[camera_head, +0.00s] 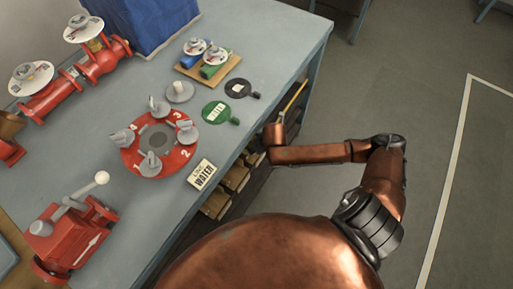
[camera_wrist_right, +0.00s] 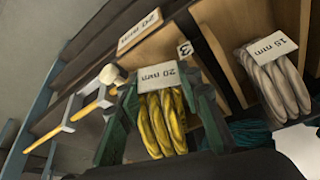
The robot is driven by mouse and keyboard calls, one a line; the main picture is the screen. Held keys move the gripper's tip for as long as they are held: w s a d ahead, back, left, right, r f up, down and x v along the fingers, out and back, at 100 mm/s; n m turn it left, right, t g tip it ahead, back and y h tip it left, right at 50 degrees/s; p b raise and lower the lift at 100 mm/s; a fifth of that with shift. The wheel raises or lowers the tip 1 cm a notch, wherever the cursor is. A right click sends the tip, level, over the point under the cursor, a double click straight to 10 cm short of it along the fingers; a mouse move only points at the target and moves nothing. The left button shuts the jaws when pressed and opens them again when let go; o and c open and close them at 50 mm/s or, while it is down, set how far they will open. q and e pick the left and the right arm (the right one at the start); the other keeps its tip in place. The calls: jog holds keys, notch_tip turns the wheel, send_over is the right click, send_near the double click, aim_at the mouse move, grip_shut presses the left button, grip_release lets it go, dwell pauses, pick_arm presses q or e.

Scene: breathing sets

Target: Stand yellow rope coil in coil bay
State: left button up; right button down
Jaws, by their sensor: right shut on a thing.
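The yellow rope coil (camera_wrist_right: 162,122) stands upright in the right wrist view, with a white "20 mm" tag (camera_wrist_right: 159,77) at its top. My right gripper (camera_wrist_right: 165,110) has its green fingers on either side of the coil and is shut on it. A wooden bay divider (camera_wrist_right: 222,45) rises behind the coil, beside a small "3" plate. Whether the coil rests on a bay floor cannot be told. In the head view my right arm reaches to the shelf under the table edge, and the gripper itself is hidden. My left gripper is not in view.
A white rope coil (camera_wrist_right: 272,85) tagged "15 mm" stands to the right, with a teal coil (camera_wrist_right: 248,132) lower down. The table (camera_head: 255,60) overhangs the shelf (camera_head: 236,176). The floor at right is clear.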

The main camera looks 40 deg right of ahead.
jog(key=c, duration=1.4)
grip_release()
jog(key=shift+f, duration=0.15)
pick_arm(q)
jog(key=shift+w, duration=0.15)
pick_arm(e)
jog(key=shift+r, duration=0.35)
pick_arm(q)
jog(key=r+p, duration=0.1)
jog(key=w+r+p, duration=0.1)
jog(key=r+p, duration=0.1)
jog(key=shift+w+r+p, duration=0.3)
jog(key=shift+p, duration=0.05)
pick_arm(e)
jog(key=s, duration=0.4)
jog(key=s+r, duration=0.1)
jog(key=s, duration=0.3)
jog(key=s+r, duration=0.1)
jog(key=s, duration=0.4)
jog(key=shift+s+r, duration=0.1)
jog(key=shift+r, duration=0.15)
